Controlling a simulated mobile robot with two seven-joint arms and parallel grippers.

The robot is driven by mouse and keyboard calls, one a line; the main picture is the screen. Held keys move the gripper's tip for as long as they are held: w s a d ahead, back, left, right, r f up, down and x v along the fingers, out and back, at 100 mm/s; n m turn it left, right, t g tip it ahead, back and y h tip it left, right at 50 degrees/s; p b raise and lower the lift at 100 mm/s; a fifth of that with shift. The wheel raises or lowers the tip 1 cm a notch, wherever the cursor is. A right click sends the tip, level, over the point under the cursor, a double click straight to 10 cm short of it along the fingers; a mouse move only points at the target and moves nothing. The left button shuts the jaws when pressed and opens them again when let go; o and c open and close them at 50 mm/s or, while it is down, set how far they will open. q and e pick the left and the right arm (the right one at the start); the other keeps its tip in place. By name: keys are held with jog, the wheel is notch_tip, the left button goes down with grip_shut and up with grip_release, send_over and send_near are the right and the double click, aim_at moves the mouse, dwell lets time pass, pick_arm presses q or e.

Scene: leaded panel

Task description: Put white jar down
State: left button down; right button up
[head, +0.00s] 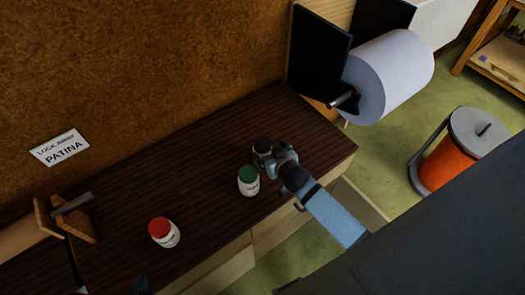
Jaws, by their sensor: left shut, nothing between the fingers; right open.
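A white jar with a green lid (249,181) stands upright on the dark wooden bench top. A second white jar with a red lid (163,233) stands nearer and to the left. My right gripper (267,161) is open, just right of the green-lidded jar; whether it touches that jar is unclear. A dark round shape (262,145) shows by its fingers, and I cannot tell whether it is a lid or part of the gripper.
A paper roll (387,75) hangs on a holder beyond the bench's right end. An orange bin (452,160) stands on the green floor. A wooden bracket (67,218) stands at the left. A sign (60,148) is on the brown wall. The bench between the jars is clear.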

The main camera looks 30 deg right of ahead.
jog(key=x, duration=0.4)
jog(key=shift+w+a+p, duration=0.25)
jog(key=shift+w+p, duration=0.1)
jog(key=shift+w, duration=0.1)
jog(key=shift+s, duration=0.15)
jog(key=c, duration=1.3)
